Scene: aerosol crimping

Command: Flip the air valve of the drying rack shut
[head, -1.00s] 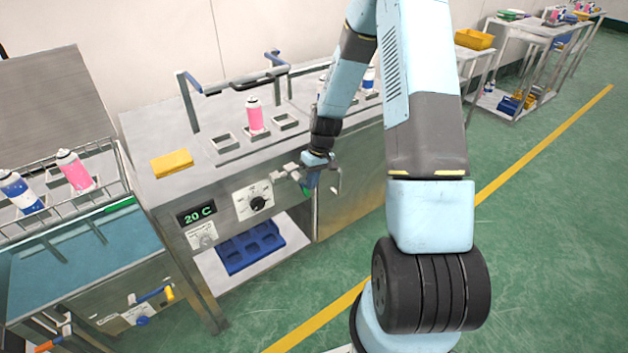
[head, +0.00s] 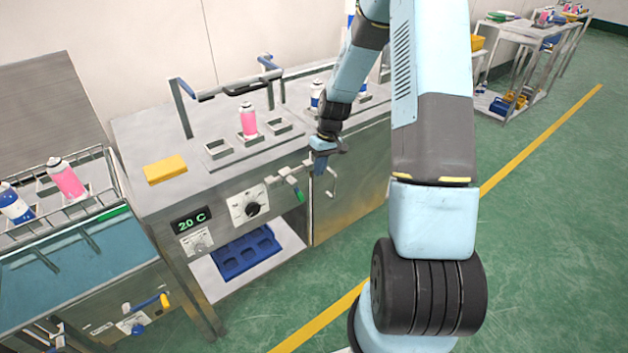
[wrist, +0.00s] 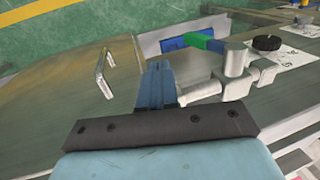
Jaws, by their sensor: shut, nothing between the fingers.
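A metal valve (head: 280,178) with a short green handle (head: 298,194) sticks out from the front of the steel bench, right of the black dial. In the head view the handle points downward and outward. In the wrist view the valve body (wrist: 236,62) is a silver post on a pipe, and its green handle (wrist: 212,43) has a blue part beside it. My gripper (head: 320,168) is shut and empty, just right of the valve and a little above the handle. In the wrist view its blue fingers (wrist: 156,70) point to the left of the valve, apart from the handle.
The steel bench (head: 150,215) carries a 20 C display (head: 192,221), a black dial (head: 252,209) and a yellow block (head: 165,169). A pink can (head: 248,122) stands on top. A bent metal door handle (wrist: 104,74) is left of my fingers. A blue tray (head: 245,254) lies below.

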